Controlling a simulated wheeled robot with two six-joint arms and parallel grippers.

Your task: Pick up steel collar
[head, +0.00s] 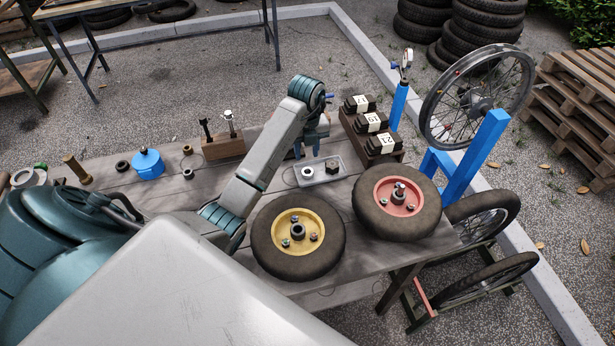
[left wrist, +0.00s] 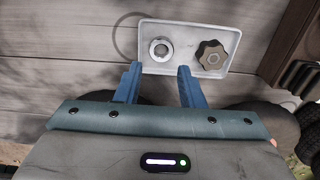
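The steel collar (head: 307,172) is a small silver ring lying in a pale shallow tray (head: 322,180) on the workbench. It also shows in the left wrist view (left wrist: 161,49), at the left side of the tray, beyond the fingertips. A dark lobed knob (left wrist: 211,55) lies beside it in the same tray. My left gripper (head: 307,152) is at the tray's far side, above the bench. In the left wrist view its blue fingers (left wrist: 157,72) are apart with nothing between them. My right gripper is not in view.
A yellow-hubbed wheel (head: 279,251) and a red-hubbed wheel (head: 413,208) lie close in front of the tray. A dark rack of numbered black blocks (head: 372,123) stands behind right. A blue lidded pot (head: 148,164) and a wooden tool block (head: 222,147) are to the left.

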